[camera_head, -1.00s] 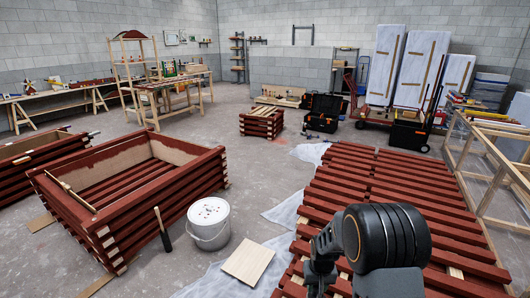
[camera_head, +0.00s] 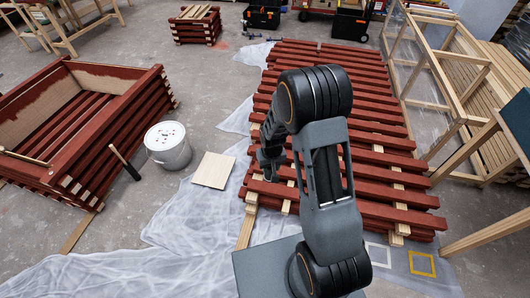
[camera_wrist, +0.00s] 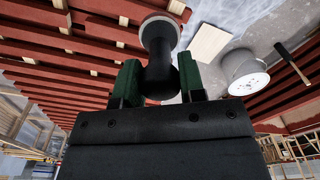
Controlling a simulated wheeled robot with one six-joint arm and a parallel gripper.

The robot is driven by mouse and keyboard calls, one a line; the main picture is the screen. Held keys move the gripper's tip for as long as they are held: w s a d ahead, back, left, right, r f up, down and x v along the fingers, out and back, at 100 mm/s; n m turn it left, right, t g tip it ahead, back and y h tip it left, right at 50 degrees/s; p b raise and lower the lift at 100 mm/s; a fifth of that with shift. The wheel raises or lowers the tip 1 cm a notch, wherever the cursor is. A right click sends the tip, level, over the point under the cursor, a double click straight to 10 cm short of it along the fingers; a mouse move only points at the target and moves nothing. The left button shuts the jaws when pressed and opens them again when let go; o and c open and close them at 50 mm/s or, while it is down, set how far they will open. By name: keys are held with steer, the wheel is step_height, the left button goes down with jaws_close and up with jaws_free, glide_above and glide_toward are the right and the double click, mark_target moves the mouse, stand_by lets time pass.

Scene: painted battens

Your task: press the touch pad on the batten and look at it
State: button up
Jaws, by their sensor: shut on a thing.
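My gripper (camera_wrist: 159,82) has green-lined fingers and is shut on the black handle of the touch pad (camera_wrist: 160,55). The pad is a round head with a pale grey rim, at the far end of the handle, pointing away from me. Its face is turned away and hidden. In the head view my gripper (camera_head: 268,167) is small and dark, over the left part of the red battens, partly hidden by my arm. The red-painted battens (camera_head: 375,190) lie side by side on pale bearers; they also fill the left of the wrist view (camera_wrist: 40,50). I cannot tell whether the pad touches one.
A white bucket (camera_head: 168,148) and a pale wooden board (camera_head: 213,170) stand left of the battens, near plastic sheeting (camera_head: 190,220). A stack of red battens forms a box (camera_head: 130,110) further left. A wooden frame (camera_head: 440,80) stands to the right. Yellow (camera_head: 421,263) and white squares mark the floor.

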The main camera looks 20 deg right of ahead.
steer(key=w+a+r+n+t+y+p, duration=0.1)
steer(key=a+r+t+p, duration=0.2)
steer(key=r, duration=0.9)
steer(key=w+a+r+n+t, duration=0.15)
steer(key=a+r, duration=0.25)
steer(key=r, duration=0.8)
steer(key=w+a+r+n+t+y+p, duration=0.15)
steer(key=a+r+t, duration=0.25)
steer(key=r, duration=0.7)
steer(key=s+a+r+t+y+p, duration=0.1)
steer(key=s+r, duration=0.3)
steer(key=r, duration=0.5)
steer(key=s+a+r+n+t+y+p, duration=0.1)
steer(key=s+r, duration=0.4)
steer(key=r, duration=0.5)
steer(key=s+a+r+n+t+y+p, duration=0.1)
steer(key=s+r+t, duration=0.3)
steer(key=r, duration=0.6)
steer(key=shift+s+a+y+p, duration=0.15)
steer(key=shift+s+y+p, duration=0.3)
steer(key=shift+s+p, duration=0.35)
steer(key=shift+w+f, duration=0.1)
steer(key=shift+w, duration=0.05)
